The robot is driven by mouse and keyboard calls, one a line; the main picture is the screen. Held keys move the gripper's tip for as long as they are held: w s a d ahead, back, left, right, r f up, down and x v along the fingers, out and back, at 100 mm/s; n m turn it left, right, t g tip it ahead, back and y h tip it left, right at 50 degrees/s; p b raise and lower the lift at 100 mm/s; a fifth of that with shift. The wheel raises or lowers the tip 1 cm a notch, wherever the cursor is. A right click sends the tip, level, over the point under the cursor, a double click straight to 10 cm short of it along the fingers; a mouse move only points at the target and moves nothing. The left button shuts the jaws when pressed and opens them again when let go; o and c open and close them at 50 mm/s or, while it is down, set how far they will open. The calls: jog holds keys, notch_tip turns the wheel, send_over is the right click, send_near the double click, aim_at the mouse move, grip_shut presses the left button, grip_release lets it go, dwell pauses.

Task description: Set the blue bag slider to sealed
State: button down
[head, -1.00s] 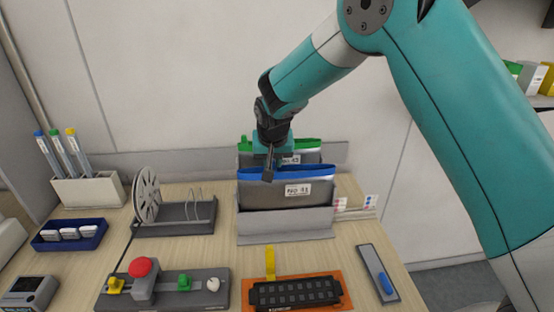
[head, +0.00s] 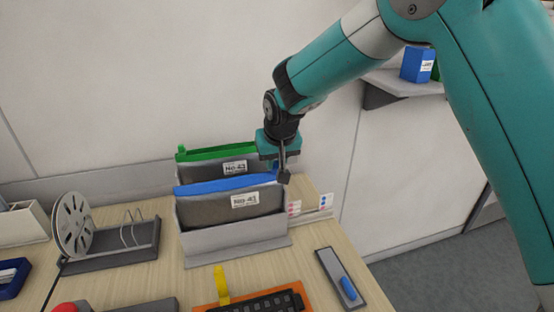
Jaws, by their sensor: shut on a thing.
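The blue bag (head: 222,208) is a dark grey pouch with a blue top strip and a white label, upright in a grey holder (head: 240,246). My gripper (head: 283,178) is at the right end of the blue strip, with its fingers pointing down. It is shut on a small part there, which I take to be the bag's slider. The fingers hide the slider itself. A similar bag with a green strip (head: 215,154) stands just behind, and my wrist is close to its right end.
Small cards with coloured dots (head: 326,204) stand right of the holder. A reel stand (head: 120,245) is to the left. A yellow tab (head: 221,284), an orange tray (head: 212,307) and a grey plate with a blue knob (head: 338,278) lie in front. The wall is close behind.

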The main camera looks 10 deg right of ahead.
jog(key=c, duration=1)
grip_release()
jog(key=shift+c, duration=0.2)
jog(key=b+v, duration=0.3)
jog(key=v, duration=1.4)
jog(key=shift+r+b, duration=0.2)
jog(key=shift+b, duration=0.15)
jog(key=shift+s, duration=0.1)
jog(key=s+d+f+n+g+y, duration=0.1)
jog(key=s+f+n+g+y, duration=0.1)
jog(key=s, duration=1.2)
jog(key=s+d+f+n+g+y, duration=0.1)
jog(key=s+f+n, duration=0.3)
jog(key=s, duration=1)
notch_tip(320, 180, down, 3)
jog(key=shift+s+d+r+g+y, duration=0.15)
jog(key=shift+d+g+y, duration=0.3)
jog(key=shift+g, duration=0.25)
